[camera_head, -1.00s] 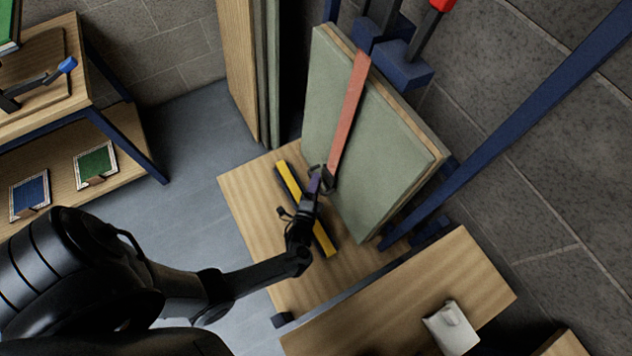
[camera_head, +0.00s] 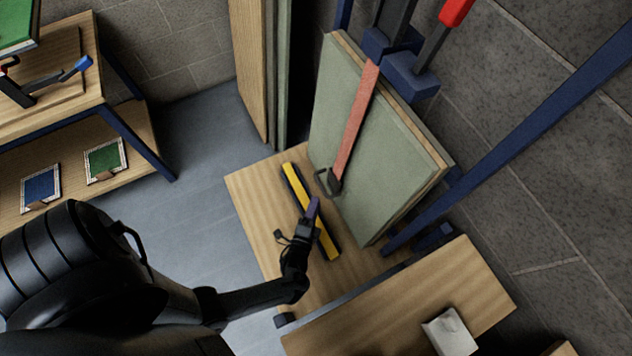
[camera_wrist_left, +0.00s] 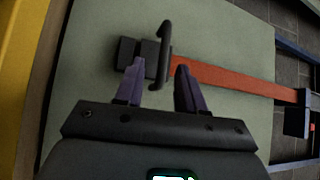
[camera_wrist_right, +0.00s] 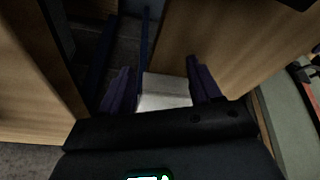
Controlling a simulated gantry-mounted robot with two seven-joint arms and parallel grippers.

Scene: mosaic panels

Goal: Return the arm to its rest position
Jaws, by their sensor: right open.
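My left gripper (camera_head: 313,212) is over the low wooden table, below the dark handle end of a red clamp bar. In the left wrist view my left gripper (camera_wrist_left: 159,67) is open, its purple fingers apart and empty. The clamp's red bar (camera_head: 356,115) lies across a grey-green panel (camera_head: 395,170) that leans upright. Its dark handle (camera_wrist_left: 164,50) shows beyond the fingers in the left wrist view. My right gripper (camera_wrist_right: 158,68) is open in the right wrist view, with a white block (camera_wrist_right: 165,92) visible beyond its fingers. The head view does not show my right gripper.
A yellow and black bar (camera_head: 310,210) lies on the table (camera_head: 255,190) beside my left gripper. A wooden surface (camera_head: 400,320) holds a white object (camera_head: 450,332). A blue slanted beam (camera_head: 520,120) crosses at right. Shelves (camera_head: 80,170) with small panels stand at left.

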